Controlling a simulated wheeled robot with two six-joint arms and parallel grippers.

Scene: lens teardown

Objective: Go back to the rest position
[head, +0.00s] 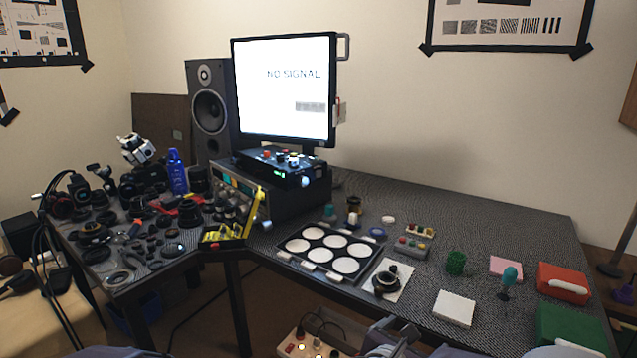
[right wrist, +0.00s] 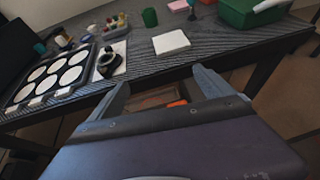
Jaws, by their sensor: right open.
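My right gripper (right wrist: 162,82) shows in the right wrist view with its two grey fingers wide apart and nothing between them. It is in front of the table's near edge, clear of the tabletop things. A black lens part (head: 386,281) sits on a white card (head: 402,268) near the front edge of the table; it also shows in the right wrist view (right wrist: 107,62). My left gripper cannot be made out in the head view.
A tray with white round pads (head: 283,247), a white block (head: 454,308), a red box (head: 563,281) and a green box (head: 560,324) line the table's front. A monitor (head: 284,88) stands behind. Lenses and tools crowd the left side. The right tabletop's back is clear.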

